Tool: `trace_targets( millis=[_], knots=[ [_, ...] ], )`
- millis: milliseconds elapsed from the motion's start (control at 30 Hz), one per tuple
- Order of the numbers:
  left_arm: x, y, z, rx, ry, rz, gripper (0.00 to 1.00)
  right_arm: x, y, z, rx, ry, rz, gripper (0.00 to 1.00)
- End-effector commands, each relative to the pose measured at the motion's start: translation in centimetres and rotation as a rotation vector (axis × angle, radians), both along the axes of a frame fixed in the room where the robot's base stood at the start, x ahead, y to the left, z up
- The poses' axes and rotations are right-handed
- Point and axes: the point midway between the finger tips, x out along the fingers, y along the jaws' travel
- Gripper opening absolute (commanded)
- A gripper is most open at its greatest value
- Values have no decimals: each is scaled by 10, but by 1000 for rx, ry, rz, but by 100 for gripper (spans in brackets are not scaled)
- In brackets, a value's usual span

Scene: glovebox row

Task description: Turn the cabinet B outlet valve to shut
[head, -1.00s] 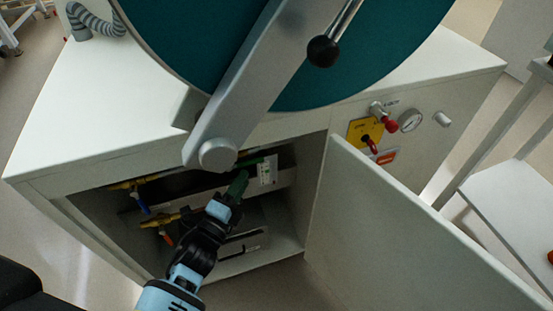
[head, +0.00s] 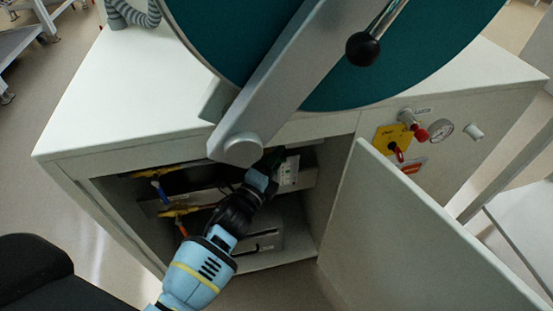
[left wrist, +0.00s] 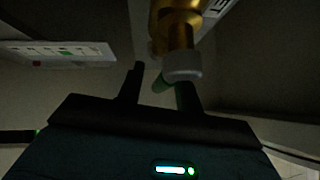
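My left gripper (head: 271,161) reaches into the open cabinet (head: 340,180), at the upper right of its opening. In the left wrist view its two dark fingers (left wrist: 162,88) are apart. A green valve lever (left wrist: 165,82) shows between them, below a brass valve body (left wrist: 178,25) with a pale collar. I cannot tell whether either finger touches the lever. In the head view the gripper mostly hides this valve. No label naming the outlet valve is readable. My right gripper is in neither view.
Left inside are a blue-handled valve (head: 159,188) and an orange-handled valve (head: 182,227). A white panel (head: 289,171) sits beside the gripper. The open door (head: 420,240) stands at right. A grey arm (head: 280,90) overhangs the opening.

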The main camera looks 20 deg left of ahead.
Motion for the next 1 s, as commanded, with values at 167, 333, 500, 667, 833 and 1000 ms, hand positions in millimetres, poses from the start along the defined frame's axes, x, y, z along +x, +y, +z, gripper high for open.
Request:
trace_targets(
  millis=[167, 333, 500, 667, 833, 1000],
  knots=[
    [0, 0, 0, 0, 0, 0, 29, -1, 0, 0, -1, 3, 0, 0],
    [0, 0, 0, 0, 0, 0, 6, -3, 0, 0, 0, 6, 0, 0],
    [0, 0, 0, 0, -1, 0, 0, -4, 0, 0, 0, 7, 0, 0],
    [0, 0, 0, 1, 0, 0, 0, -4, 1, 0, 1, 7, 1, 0],
    [0, 0, 0, 19, 11, -1, 0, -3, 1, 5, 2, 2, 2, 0],
    [0, 1, -2, 77, 49, 0, 0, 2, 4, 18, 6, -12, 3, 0]
  ],
)
